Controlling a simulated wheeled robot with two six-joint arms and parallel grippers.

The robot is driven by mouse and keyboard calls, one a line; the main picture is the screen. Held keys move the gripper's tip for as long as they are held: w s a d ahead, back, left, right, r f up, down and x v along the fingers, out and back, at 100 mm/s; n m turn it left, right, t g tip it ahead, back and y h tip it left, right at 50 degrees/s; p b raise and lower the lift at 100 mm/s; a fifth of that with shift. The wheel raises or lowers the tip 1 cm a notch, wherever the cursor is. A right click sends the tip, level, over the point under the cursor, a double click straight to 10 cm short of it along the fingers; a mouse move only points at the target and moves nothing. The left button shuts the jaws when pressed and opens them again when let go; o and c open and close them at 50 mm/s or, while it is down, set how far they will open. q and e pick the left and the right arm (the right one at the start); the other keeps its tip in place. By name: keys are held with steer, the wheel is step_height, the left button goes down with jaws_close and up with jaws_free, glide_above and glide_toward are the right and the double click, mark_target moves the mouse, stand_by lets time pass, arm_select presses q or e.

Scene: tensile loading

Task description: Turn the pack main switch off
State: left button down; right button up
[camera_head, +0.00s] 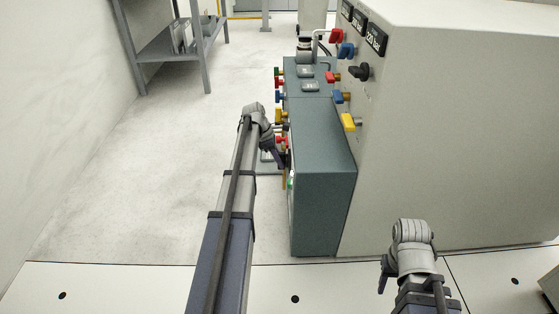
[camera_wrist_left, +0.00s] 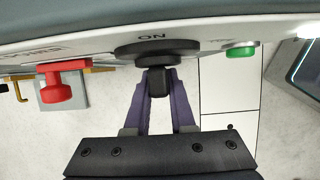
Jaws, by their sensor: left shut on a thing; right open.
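The pack main switch (camera_wrist_left: 155,50) is a black rotary knob on the panel face, at the top middle of the left wrist view. In the head view my left gripper (camera_head: 281,158) is at the left face of the dark green-grey cabinet (camera_head: 322,215), and the switch is hidden there. My right gripper (camera_head: 386,274) is open and apart from everything at the lower right, only partly visible.
A red mushroom-shaped button (camera_wrist_left: 60,92) and a green button (camera_wrist_left: 241,51) flank the switch on the same panel. Several coloured connectors line the cabinet's left edge. A large beige cabinet (camera_head: 450,140) stands to the right. The floor to the left is clear up to a grey shelf (camera_head: 172,45).

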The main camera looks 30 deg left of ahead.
arm_select(q)
steer(key=shift+s, duration=0.15)
steer(key=shift+s+d+f+m+t+y+b, duration=0.1)
steer(key=shift+m+t+y+b, duration=0.1)
steer(key=shift+t+y, duration=0.2)
steer(key=shift+s+d+f+m+t+y+b, duration=0.1)
steer(key=shift+t+y+b, duration=0.15)
steer(key=shift+t, duration=0.25)
steer(key=m+t+y+b, duration=0.1)
steer(key=t+b, duration=0.2)
steer(key=b, duration=0.1)
steer(key=m+t+y+b, duration=0.1)
steer(key=t+y+b, duration=0.1)
steer(key=t+b, duration=0.2)
steer(key=t+y+b, duration=0.1)
steer(key=t+b, duration=0.2)
steer(key=b, duration=0.3)
steer(key=shift+f+m+y, duration=0.35)
steer(key=shift+f+m, duration=0.05)
steer(key=shift+r+m+t+y+b, duration=0.2)
steer(key=shift+t+b, duration=0.35)
steer(key=shift+b, duration=0.35)
steer(key=shift+r+m+t+y+b, duration=0.1)
steer(key=shift+m+t+b, duration=0.1)
steer(key=shift+t+b, duration=0.5)
steer(key=c, duration=0.8)
jaws_free()
steer(key=shift+o, duration=0.2)
